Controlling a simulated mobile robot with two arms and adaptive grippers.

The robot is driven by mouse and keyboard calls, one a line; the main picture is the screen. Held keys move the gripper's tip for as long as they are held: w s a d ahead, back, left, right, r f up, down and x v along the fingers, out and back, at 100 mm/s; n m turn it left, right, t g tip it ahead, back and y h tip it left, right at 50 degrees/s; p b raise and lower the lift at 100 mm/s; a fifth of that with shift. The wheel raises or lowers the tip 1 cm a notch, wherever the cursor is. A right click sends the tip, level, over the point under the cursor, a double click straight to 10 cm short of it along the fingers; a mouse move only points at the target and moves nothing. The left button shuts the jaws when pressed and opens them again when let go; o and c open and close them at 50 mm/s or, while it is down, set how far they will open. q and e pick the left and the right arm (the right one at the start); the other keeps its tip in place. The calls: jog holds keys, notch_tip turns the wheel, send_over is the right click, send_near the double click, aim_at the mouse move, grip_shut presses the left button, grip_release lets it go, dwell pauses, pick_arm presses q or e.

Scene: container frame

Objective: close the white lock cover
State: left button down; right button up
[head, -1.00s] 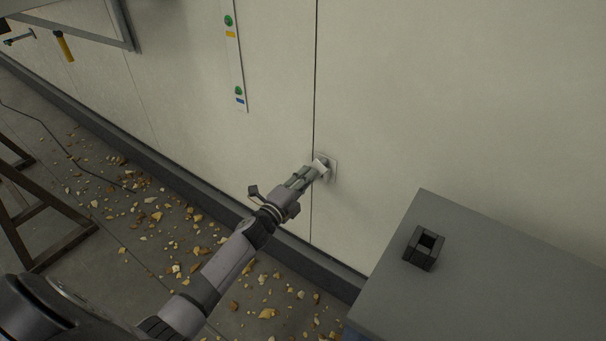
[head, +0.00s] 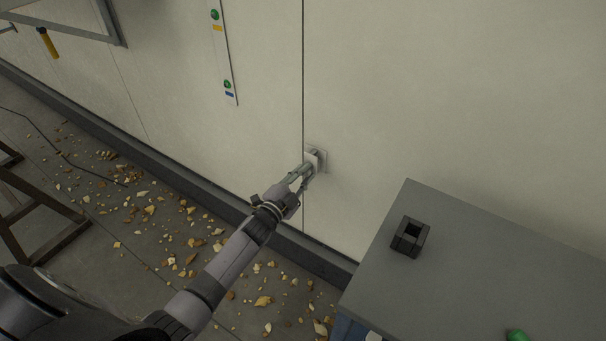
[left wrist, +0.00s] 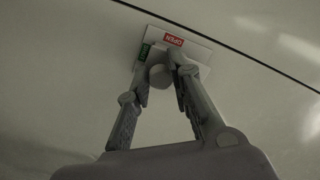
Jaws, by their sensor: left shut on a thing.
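The white lock cover (head: 313,157) is on a small square plate (head: 322,161) on the pale wall, just right of a vertical seam. My left gripper (head: 305,172) is at the cover, with its fingers shut on it. In the left wrist view, the fingers (left wrist: 160,82) close around a pale rounded part of the cover (left wrist: 158,75) in front of the plate (left wrist: 150,44). A red OPEN label and a green label show on the plate. The fingers hide part of the cover, so its exact angle is hard to tell. My right gripper is not in view.
A grey box top (head: 470,270) stands at the lower right, bearing a black square holder (head: 410,236) and a green item (head: 516,335). Scattered chips (head: 150,210) lie on the floor. A wooden trestle (head: 45,235) stands at left. A strip with green buttons (head: 224,50) hangs above.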

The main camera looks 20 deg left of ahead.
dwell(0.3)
pick_arm(q)
jog(key=c, duration=1.4)
grip_release()
jog(key=shift+s, duration=0.1)
jog(key=s, duration=0.4)
jog(key=s+a, duration=0.1)
jog(key=s, duration=0.6)
jog(key=shift+s+a, duration=0.35)
jog(key=shift+f, duration=0.1)
